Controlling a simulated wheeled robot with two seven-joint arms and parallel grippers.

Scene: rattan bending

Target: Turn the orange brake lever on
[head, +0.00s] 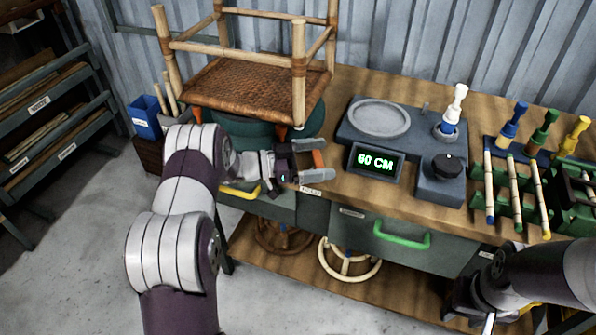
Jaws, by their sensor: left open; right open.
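The orange brake lever (318,158) shows as a short orange piece at the table's front edge, below the rattan chair. My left gripper (314,160) is open, with one grey finger above the lever and one below it. The lever lies between the fingers in this view; whether they touch it I cannot tell. The lever's base is hidden behind the gripper. My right gripper (486,318) is low at the bottom right, partly cut off by the frame edge, away from the lever.
A rattan chair frame (298,75) stands on a round green turntable (240,127). A grey device with a 60 CM display (376,161) stands to the right, by racks with coloured sticks (515,190). A drawer with a green handle (402,238) is below.

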